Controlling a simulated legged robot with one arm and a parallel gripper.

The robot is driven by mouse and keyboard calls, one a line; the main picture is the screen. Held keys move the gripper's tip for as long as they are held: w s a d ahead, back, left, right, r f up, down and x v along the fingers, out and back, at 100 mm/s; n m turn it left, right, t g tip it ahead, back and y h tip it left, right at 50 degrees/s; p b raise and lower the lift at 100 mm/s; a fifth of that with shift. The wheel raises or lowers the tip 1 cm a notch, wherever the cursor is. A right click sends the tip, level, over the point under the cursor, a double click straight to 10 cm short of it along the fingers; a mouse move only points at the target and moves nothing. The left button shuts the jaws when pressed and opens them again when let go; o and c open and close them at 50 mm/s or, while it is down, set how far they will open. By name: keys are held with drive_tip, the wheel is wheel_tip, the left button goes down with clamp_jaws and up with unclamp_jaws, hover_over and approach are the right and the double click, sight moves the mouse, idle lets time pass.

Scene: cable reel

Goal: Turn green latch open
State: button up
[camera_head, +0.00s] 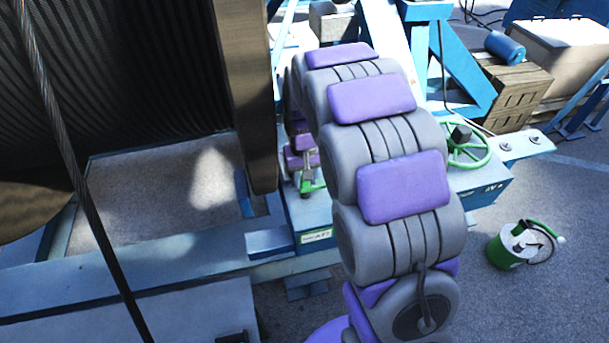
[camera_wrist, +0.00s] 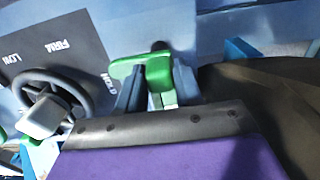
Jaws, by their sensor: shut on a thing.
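The green latch (camera_wrist: 152,72) shows in the wrist view against the blue panel, between the two fingers of my gripper (camera_wrist: 158,90). My gripper is shut on the latch, with a finger on either side of it. In the head view, green parts of the latch (camera_head: 312,187) show low beside my gripper (camera_head: 307,172), at the blue machine frame near the reel's edge. My own purple and grey arm hides much of the frame around it.
The big cable reel (camera_head: 247,90) is close on the left. A green handwheel (camera_head: 467,150) and a green-and-white canister (camera_head: 513,246) are to the right.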

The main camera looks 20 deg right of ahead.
idle(0.4)
drive_tip(key=o, duration=1)
drive_tip(key=shift+w, duration=0.1)
drive_tip(key=shift+c, duration=0.2)
drive_tip(key=shift+r, duration=0.1)
wheel_tip(320, 180, up, 17)
drive_tip(key=p, duration=0.1)
